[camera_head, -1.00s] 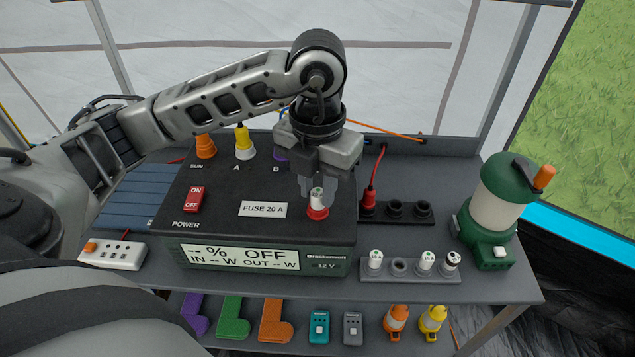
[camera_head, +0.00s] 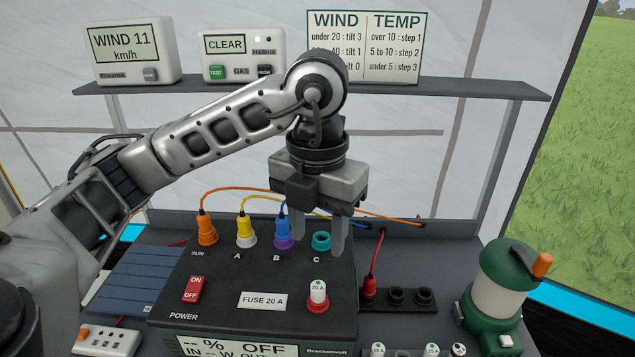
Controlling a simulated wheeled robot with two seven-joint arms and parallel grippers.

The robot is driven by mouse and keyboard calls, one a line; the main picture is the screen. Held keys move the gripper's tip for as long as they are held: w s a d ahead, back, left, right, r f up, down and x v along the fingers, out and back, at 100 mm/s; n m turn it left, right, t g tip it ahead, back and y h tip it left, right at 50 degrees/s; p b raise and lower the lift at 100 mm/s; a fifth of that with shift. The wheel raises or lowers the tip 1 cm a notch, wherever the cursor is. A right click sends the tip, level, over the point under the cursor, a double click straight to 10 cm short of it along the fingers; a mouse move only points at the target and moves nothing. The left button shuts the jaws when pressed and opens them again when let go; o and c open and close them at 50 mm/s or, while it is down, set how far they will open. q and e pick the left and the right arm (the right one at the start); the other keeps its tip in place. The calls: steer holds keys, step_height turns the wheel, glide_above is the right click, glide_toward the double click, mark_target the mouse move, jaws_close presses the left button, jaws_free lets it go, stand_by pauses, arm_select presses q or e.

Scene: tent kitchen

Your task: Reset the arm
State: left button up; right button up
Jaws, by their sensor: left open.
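My left gripper (camera_head: 318,238) comes in from the left and hangs pointing down over the back right of the black power box (camera_head: 215,272). Its two fingers are apart with nothing between them, and the teal socket C (camera_head: 321,242) shows behind the gap. The white 20 A fuse (camera_head: 318,292) stands upright in its red holder on the box top, just below and apart from the fingers. My right gripper is not in view.
A red plug (camera_head: 370,283) stands in a black strip right of the box. A green lantern (camera_head: 495,290) stands at the right. A shelf (camera_head: 460,88) with two displays and a chart is behind.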

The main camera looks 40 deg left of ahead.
arm_select(q)
step_height(320, 180, up, 6)
steer(key=shift+p, duration=0.55)
